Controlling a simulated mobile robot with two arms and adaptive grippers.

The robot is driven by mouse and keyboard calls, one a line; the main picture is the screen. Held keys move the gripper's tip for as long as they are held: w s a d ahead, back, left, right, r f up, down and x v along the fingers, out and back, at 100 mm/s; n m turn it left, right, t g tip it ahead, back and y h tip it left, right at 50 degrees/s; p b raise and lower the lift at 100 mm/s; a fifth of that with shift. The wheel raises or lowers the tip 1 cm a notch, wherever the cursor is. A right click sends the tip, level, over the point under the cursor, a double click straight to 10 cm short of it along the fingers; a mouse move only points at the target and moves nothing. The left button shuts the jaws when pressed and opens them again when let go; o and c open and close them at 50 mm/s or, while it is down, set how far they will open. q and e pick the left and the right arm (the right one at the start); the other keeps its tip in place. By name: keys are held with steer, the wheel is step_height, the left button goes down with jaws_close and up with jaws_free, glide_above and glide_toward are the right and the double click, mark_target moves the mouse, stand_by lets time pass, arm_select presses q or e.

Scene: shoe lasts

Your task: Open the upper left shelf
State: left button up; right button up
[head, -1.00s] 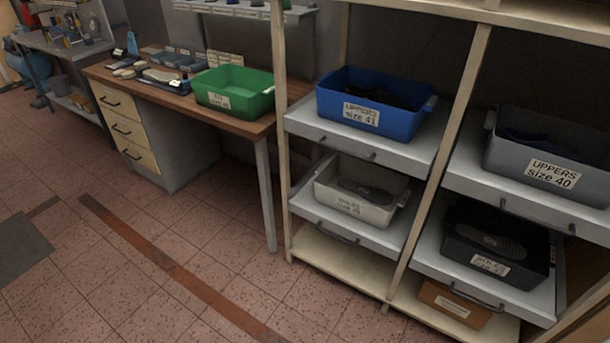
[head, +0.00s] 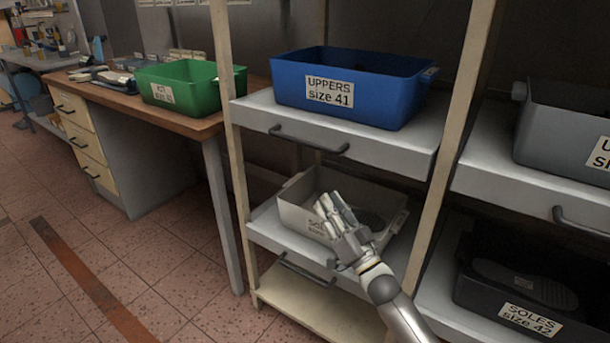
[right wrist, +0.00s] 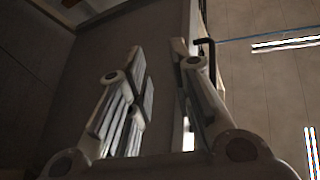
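The upper left shelf (head: 355,145) is a grey pull-out tray with a dark bar handle (head: 308,140) on its front. It carries a blue bin (head: 345,88) labelled UPPERS size 41. My right gripper (head: 332,207) is in front of the lower left shelf, below the upper shelf's handle and apart from it. It covers part of a pale bin behind it. In the right wrist view its fingers (right wrist: 150,75) stand apart with nothing between them. A dark bent bar (right wrist: 207,60), which looks like a handle, shows beside the right-hand finger. My left gripper is not in view.
The lower left shelf (head: 268,228) holds the pale bin (head: 295,210). A rack post (head: 455,130) separates these shelves from the right column, with a grey bin (head: 565,120) and a dark bin (head: 515,290). A workbench (head: 190,125) with a green bin (head: 185,90) stands left.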

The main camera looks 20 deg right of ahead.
mark_target(305, 143)
steer(key=s+a+r+n+t+y+b, duration=0.1)
steer(key=s+a+r+n+y+b, duration=0.2)
steer(key=r+y, duration=0.4)
steer(key=shift+h, duration=0.4)
steer(key=x, duration=0.3)
steer(key=d+r+b+x, duration=0.1)
steer(key=x, duration=0.7)
steer(key=shift+s+d+r, duration=0.2)
steer(key=shift+s+d, duration=0.05)
steer(key=shift+d, duration=0.15)
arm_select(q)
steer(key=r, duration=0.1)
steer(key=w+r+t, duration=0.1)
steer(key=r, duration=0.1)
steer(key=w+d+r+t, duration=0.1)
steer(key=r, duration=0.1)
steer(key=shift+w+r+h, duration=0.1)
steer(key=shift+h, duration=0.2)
arm_select(e)
jaws_close()
